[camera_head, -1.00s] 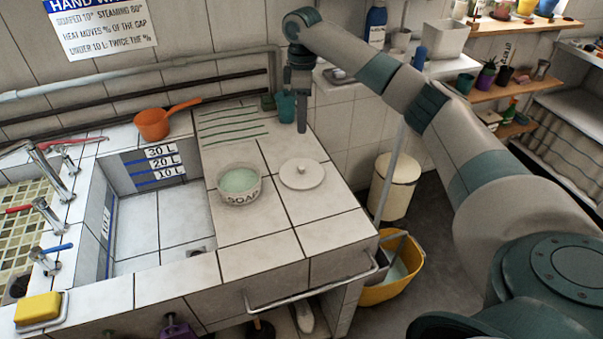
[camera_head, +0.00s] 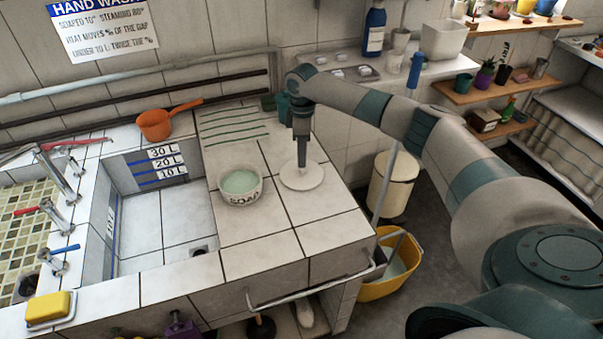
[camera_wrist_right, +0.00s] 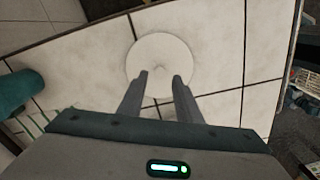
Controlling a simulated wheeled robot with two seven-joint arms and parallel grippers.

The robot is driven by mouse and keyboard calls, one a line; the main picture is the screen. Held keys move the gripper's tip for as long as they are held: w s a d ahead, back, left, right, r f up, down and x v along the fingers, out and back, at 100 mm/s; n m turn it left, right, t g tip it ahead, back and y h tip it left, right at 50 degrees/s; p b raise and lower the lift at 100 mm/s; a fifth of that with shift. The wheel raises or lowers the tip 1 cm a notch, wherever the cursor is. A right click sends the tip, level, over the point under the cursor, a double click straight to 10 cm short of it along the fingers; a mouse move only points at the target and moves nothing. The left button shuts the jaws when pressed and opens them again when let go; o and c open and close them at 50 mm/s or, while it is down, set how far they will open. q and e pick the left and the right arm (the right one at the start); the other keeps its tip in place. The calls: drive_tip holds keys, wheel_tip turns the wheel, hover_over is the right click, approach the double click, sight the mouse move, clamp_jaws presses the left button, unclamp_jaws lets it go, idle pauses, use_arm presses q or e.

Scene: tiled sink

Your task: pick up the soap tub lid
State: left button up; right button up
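The soap tub lid (camera_head: 309,178) is a round white disc lying on the tiled counter, to the right of the soap tub (camera_head: 240,187), a white bowl of green soap marked SOAP. My right gripper (camera_head: 302,164) points down over the lid and hides its middle in the head view. In the right wrist view my right gripper (camera_wrist_right: 159,82) has its two fingers apart, with the lid (camera_wrist_right: 160,52) showing between and beyond them. Whether the fingertips touch the lid cannot be told. My left gripper is not in view.
The tiled basin (camera_head: 160,220) lies left of the tub. An orange pan (camera_head: 156,124) and a teal cup (camera_head: 284,107) stand at the back. A yellow bucket (camera_head: 385,288) is on the floor at right. The counter in front of the lid is clear.

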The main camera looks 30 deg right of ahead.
sight(302, 172)
drive_tip(key=shift+f+p, duration=0.55)
wheel_tip(302, 172, down, 3)
drive_tip(key=shift+a+f+p, duration=0.1)
drive_tip(key=shift+p, duration=0.5)
drive_tip(key=shift+w+f, duration=0.1)
drive_tip(key=shift+f, duration=0.35)
clamp_jaws()
